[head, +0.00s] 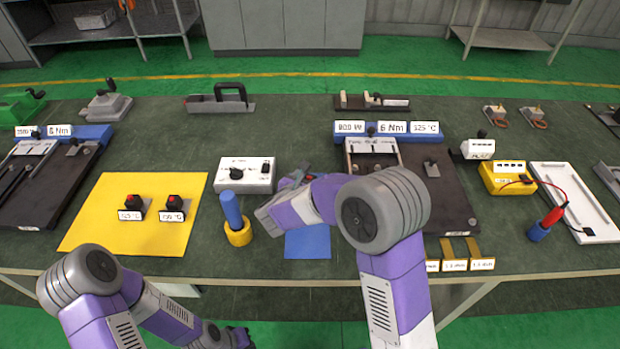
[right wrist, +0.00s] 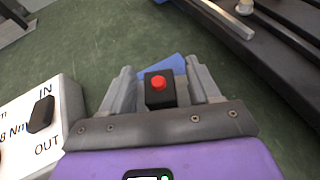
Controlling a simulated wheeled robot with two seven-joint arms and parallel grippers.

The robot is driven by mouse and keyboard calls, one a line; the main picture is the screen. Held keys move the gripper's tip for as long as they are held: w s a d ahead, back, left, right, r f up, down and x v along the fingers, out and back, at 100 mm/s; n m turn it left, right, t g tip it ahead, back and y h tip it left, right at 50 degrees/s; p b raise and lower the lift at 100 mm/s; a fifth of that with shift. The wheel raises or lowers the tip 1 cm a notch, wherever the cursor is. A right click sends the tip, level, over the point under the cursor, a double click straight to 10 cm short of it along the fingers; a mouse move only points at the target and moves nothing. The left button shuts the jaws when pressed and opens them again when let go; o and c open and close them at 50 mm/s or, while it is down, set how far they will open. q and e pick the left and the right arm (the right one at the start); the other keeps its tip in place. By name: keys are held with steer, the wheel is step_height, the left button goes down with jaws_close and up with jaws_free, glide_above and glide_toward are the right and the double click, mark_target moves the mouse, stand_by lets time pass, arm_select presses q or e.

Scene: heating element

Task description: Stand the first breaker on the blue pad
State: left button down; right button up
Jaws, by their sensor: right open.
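A black breaker with a red button (right wrist: 160,88) is upright between the two fingers of my right gripper (right wrist: 160,72), which is open. The blue pad shows beyond and around it in the right wrist view (right wrist: 172,64); its exact contact with the pad is hidden. In the head view the blue pad (head: 307,244) is partly covered by my right arm, and this breaker is hidden. My right gripper (head: 290,182) is mostly covered there too. Two more breakers (head: 132,204) (head: 173,206) stand on the yellow mat (head: 105,235). My left gripper (head: 238,338) is low, off the table; its jaws are unclear.
A white box with a black knob (head: 246,175) stands left of my right gripper. A blue cylinder in a yellow ring (head: 232,212) is near the pad's left. A dark fixture (head: 440,195) lies to the right. Dark tabletop between yellow mat and ring is clear.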

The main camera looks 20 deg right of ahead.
steer(key=shift+r, duration=0.2)
steer(key=p+v, duration=0.2)
steer(key=v, duration=0.8)
steer(key=shift+s+a+r+p, duration=0.15)
steer(key=shift+s+r+p, duration=0.1)
steer(key=shift+p, duration=0.15)
steer(key=shift+s+a+r, duration=0.2)
steer(key=shift+s+a, duration=0.15)
steer(key=shift+s, duration=0.15)
